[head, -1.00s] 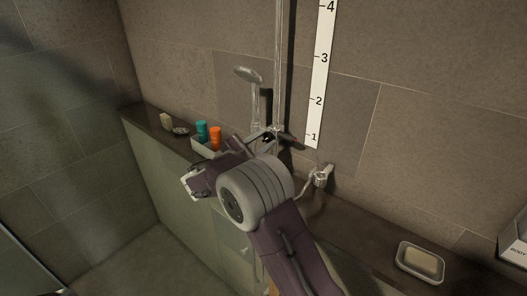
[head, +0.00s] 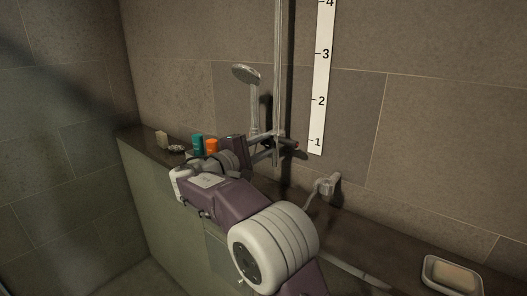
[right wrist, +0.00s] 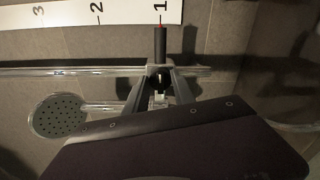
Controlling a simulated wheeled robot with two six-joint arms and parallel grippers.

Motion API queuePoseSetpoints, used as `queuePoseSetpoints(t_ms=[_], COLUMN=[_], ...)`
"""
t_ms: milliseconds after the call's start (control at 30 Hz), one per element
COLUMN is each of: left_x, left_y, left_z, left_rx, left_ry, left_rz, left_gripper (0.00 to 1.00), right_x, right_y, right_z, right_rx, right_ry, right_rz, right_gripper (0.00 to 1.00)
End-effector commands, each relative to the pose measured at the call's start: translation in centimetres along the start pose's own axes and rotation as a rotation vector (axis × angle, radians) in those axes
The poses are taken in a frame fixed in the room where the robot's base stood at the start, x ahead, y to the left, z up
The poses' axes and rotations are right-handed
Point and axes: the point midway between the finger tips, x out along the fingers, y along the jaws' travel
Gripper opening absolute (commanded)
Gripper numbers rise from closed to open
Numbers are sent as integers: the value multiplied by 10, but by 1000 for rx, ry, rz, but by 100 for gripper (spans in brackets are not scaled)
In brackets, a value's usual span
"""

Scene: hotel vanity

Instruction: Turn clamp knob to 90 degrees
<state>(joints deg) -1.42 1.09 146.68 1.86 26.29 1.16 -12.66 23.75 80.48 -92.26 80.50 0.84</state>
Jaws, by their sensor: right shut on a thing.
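The clamp (head: 278,133) sits low on the chrome shower rail (head: 278,60). Its dark pointer with a red tip (head: 294,143) lies across toward the "1" of the white scale (head: 321,90); it also shows in the right wrist view (right wrist: 160,45). My right gripper (head: 266,148) reaches the clamp from the front. In the right wrist view, its two grey fingers close in on the dark clamp knob (right wrist: 159,79) just below the rail. The fingers and arm partly hide the knob, and its angle is hard to read. My left gripper is not in view.
The hand shower (head: 246,76) hangs left of the rail. Teal (head: 198,144) and orange (head: 211,146) bottles stand on the ledge at the left. A valve with a hose (head: 327,186) is on the wall, and a soap dish (head: 452,276) sits at lower right.

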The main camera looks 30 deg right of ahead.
Motion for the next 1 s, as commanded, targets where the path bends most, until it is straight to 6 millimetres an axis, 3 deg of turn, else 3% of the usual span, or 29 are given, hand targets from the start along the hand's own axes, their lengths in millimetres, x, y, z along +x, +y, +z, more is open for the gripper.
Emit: queuePoseSetpoints(t_ms=[667, 700, 767, 1000], left_x=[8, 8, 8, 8], left_y=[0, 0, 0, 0], left_z=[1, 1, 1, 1], left_rx=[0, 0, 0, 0], left_ry=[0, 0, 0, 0], left_rz=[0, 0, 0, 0], left_gripper=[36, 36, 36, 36], right_x=[0, 0, 0, 0], right_y=[6, 6, 6, 3], right_z=[1, 1, 1, 0], right_rx=[64, 64, 63, 59], right_ry=[3, 3, 3, 2], right_rz=[10, 10, 9, 6], right_gripper=[0, 36, 52, 52])
